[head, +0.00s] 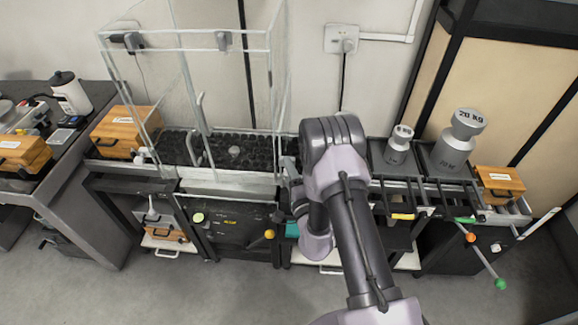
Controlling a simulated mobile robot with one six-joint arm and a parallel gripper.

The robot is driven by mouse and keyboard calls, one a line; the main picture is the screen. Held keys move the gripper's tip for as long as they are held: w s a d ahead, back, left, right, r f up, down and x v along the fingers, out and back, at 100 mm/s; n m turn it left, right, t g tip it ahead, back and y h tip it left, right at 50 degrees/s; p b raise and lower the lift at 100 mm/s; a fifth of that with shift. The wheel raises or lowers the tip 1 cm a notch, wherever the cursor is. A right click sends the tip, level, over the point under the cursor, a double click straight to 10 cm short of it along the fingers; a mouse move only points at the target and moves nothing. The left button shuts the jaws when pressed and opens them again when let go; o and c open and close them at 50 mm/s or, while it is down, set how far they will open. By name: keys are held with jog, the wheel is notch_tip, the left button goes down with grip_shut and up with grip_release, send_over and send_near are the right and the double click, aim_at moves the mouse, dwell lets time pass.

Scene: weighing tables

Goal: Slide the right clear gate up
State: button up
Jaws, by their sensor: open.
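A clear draft-shield box (222,42) stands on the weighing table in the left half of the head view. Its right clear panel (277,95) reaches down toward the dark pebbled bed. Pale upright handles (193,150) show near the box's middle; I cannot tell which panel each belongs to. My gripper (290,168) appears as small dark parts at the box's lower right corner, left of my arm's elbow. It is open. My arm hides part of it, and I cannot tell whether it touches the panel.
Grey weights, one large (454,142) and one small (398,146), stand on the right table beside a wooden box (499,184). Another wooden box (118,132) is left of the shield. Levers with an orange knob (269,234) and green knob (501,284) stick out in front. The floor foreground is free.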

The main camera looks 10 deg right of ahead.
grip_shut()
dwell(1.4)
